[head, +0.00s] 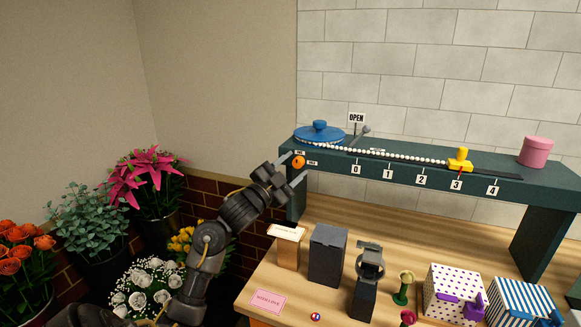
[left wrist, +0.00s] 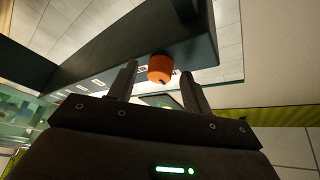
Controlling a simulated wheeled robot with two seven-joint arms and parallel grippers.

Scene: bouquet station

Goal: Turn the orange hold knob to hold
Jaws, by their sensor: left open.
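The orange hold knob (head: 298,161) sits on the front face of the dark green raised shelf, near its left end. Small white labels lie beside it, too small to read. My left gripper (head: 292,172) is open at the knob. In the left wrist view the orange knob (left wrist: 160,68) shows between and just beyond the two fingertips of my left gripper (left wrist: 160,80). The fingers look apart from it; contact cannot be made out. A dark mark shows on the knob's face. My right gripper is not in view.
The shelf (head: 420,174) carries a blue round lid (head: 319,131), a bead string, a yellow slider (head: 459,160) and a pink canister (head: 536,152). An OPEN sign (head: 356,118) stands behind. Boxes, including a dark one (head: 327,252), stand on the wooden table below. Flowers (head: 150,180) fill the left.

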